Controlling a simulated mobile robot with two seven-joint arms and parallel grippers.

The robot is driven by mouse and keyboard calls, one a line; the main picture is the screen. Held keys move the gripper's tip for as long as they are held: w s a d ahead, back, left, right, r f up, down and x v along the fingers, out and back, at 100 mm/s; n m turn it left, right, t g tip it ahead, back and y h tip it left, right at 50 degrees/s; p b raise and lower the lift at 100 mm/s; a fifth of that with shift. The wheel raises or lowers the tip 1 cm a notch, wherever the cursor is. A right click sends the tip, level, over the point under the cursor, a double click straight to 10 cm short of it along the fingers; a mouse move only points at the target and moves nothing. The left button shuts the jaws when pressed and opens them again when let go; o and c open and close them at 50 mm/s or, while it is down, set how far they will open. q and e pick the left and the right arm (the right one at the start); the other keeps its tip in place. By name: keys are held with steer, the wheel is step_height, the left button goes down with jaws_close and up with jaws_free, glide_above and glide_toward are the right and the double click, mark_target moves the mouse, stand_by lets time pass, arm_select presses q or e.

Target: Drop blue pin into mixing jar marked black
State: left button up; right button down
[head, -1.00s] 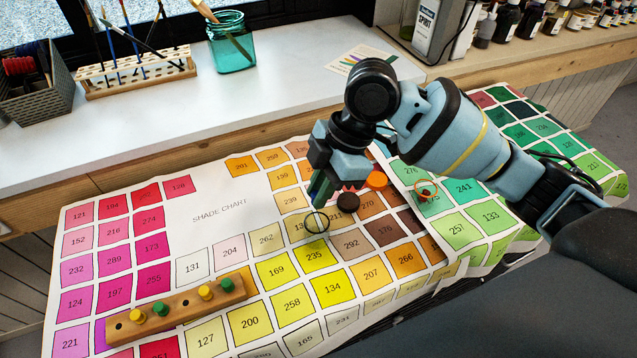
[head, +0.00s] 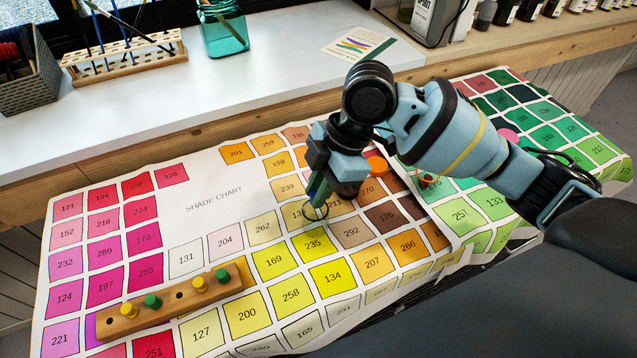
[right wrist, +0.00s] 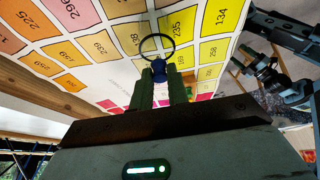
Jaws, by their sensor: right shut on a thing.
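The blue pin (right wrist: 159,72) sits between my right gripper's fingers in the right wrist view, its rounded blue end at the fingertips. My right gripper (head: 319,190) is shut on it and points down over the shade chart. A thin black ring (head: 314,210), which looks like the rim of a clear jar, lies just under the fingertips. The right wrist view shows this ring (right wrist: 157,47) just beyond the pin's end. I cannot make out the jar's walls, nor whether the pin is inside the rim.
A wooden peg rack (head: 138,318) with yellow and green pegs stands at the front left. An orange disc (head: 377,165) and an orange ring (head: 427,180) lie near my right arm. A teal glass jar (head: 223,35) and a brush rack (head: 125,72) stand behind.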

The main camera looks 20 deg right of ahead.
steer(key=shift+f+p, duration=0.25)
steer(key=shift+p, duration=0.15)
stand_by(1.1)
steer(key=c, duration=1.3)
jaws_free()
steer(key=v, duration=0.8)
steer(key=shift+p, duration=0.4)
steer(key=shift+f, duration=0.1)
